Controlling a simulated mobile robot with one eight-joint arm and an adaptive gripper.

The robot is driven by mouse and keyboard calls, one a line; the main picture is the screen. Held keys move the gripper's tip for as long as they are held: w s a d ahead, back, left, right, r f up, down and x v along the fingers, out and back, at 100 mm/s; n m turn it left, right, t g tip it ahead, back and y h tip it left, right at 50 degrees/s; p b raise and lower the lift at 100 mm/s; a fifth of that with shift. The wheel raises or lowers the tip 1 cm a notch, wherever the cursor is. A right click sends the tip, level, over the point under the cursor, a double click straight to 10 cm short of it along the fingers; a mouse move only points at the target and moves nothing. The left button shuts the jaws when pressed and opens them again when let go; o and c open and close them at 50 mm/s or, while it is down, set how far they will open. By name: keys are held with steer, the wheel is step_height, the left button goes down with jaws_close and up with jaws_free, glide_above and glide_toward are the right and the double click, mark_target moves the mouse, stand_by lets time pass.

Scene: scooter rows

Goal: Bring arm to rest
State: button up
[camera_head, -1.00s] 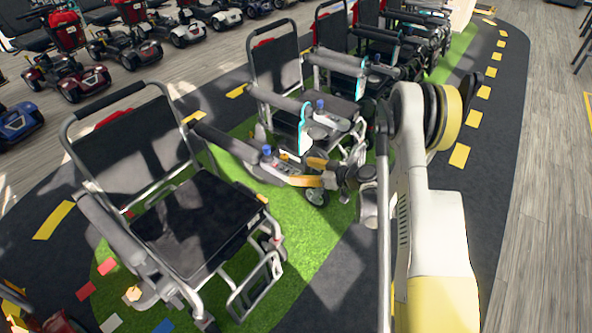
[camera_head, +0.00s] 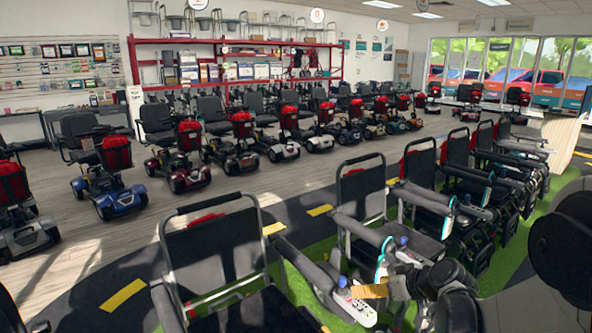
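My arm is at the lower right of the head view, with a large dark rounded joint at the right edge. A dark link runs left from it to my gripper (camera_head: 370,292), which is low in the picture. An orange-yellow finger part shows there, in front of the joystick armrest of a power wheelchair (camera_head: 362,193). I cannot tell whether the gripper touches the armrest. The gap between the fingers is not clear, and I see no object held.
A nearer black wheelchair (camera_head: 213,246) stands at lower left of my gripper, and more wheelchairs (camera_head: 455,150) line up behind to the right. A row of mobility scooters (camera_head: 185,160) stands across the floor. A grey floor aisle (camera_head: 130,240) lies open between the rows.

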steer(key=s+a+r+m+g+h, duration=0.1)
steer(key=s+a+r+m+h, duration=0.15)
steer(key=s+r, duration=0.75)
steer(key=s+m+h, duration=0.2)
steer(key=s+h, duration=0.1)
steer(key=s, duration=1.5)
steer(key=shift+s+d+f, duration=0.15)
steer(key=shift+s+d, duration=0.05)
steer(key=shift+d, duration=0.25)
